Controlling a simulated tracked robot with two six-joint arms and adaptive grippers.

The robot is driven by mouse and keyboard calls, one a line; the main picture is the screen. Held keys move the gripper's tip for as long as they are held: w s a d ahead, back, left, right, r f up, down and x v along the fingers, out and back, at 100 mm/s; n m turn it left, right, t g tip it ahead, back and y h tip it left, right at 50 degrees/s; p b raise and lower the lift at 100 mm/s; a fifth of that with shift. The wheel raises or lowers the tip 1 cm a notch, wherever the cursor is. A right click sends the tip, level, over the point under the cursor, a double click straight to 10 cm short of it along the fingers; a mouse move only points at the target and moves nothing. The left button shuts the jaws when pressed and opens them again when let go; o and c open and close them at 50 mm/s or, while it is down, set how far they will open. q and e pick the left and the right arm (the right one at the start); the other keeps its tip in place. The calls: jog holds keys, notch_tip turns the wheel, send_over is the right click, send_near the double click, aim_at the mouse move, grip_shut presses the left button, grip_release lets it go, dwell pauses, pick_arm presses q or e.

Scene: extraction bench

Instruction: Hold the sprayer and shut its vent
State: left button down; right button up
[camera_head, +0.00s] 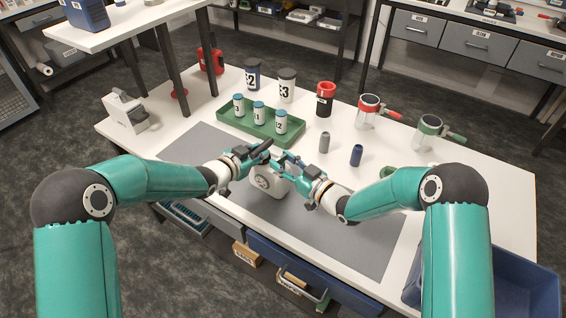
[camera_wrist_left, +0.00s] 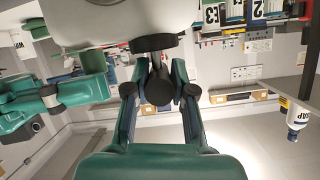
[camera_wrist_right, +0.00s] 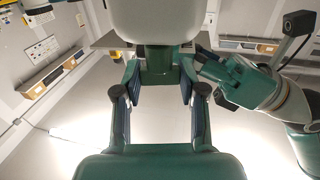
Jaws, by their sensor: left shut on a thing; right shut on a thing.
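The sprayer (camera_head: 268,183) has a white body and stands on the grey mat, its top partly hidden by my grippers. My right gripper (camera_head: 294,168) is shut on its green collar (camera_wrist_right: 160,66), just beside the pale body (camera_wrist_right: 156,20) in the right wrist view. My left gripper (camera_head: 259,156) is at the sprayer's top, shut on a dark rounded part (camera_wrist_left: 158,88) with a black bar (camera_wrist_left: 157,42) across it. I cannot tell whether this part is the vent or the handle, or how the vent stands.
A green tray (camera_head: 240,128) with several small bottles stands behind the sprayer. A grey cylinder (camera_head: 324,142) and a blue one (camera_head: 356,155) stand to its right. Mugs and canisters line the back. A blue bin (camera_head: 530,290) is front right. The front mat (camera_head: 355,235) is clear.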

jog(key=shift+w+d+n+g+y, duration=0.1)
jog(key=shift+n+g+y, duration=0.8)
jog(key=o, duration=0.9)
jog(key=v, duration=1.2)
jog(key=shift+d, duration=0.1)
jog(key=shift+w, duration=0.1)
